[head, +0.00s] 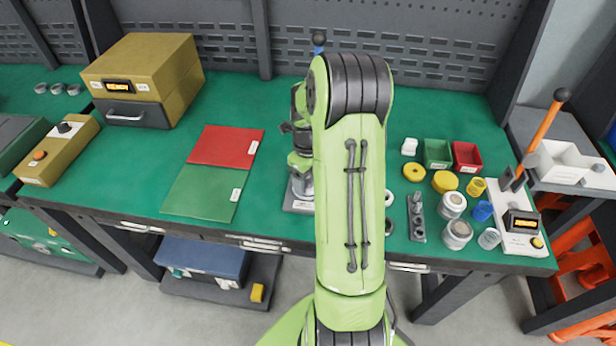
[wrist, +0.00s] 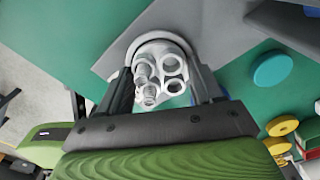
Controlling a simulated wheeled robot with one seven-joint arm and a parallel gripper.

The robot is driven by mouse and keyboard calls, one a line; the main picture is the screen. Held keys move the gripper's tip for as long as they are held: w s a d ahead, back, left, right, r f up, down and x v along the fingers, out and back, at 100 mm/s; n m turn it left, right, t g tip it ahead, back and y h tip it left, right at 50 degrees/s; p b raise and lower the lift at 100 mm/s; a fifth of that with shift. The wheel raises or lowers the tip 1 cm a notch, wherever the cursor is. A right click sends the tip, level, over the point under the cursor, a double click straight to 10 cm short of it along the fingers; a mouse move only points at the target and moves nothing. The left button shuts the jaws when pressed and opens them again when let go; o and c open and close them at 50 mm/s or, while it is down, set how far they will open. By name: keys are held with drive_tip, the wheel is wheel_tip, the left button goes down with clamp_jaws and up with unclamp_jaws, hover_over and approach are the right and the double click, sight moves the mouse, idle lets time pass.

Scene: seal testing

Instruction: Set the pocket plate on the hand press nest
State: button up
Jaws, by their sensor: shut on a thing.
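The pocket plate (wrist: 172,66), a pale round piece with several ring-shaped pockets, sits between my fingers in the wrist view. Metal parts stand in some of the pockets. My gripper (wrist: 161,62) is shut on it, with a finger at either side. A pale grey base (wrist: 215,22) lies beyond the plate, probably the hand press; I cannot tell whether the plate touches it.
A red mat (head: 226,146) and a green mat (head: 203,192) lie left of my arm. Yellow discs (head: 445,182), small bins (head: 437,153), jars (head: 457,234) and an orange-handled device (head: 520,222) crowd the right. A teal disc (wrist: 272,70) is right of the gripper.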

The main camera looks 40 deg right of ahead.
drive_tip(key=shift+f, duration=0.2)
idle(0.3)
drive_tip(key=o, duration=1.2)
drive_tip(key=shift+r+p, duration=1.9)
drive_tip(key=shift+r, duration=0.65)
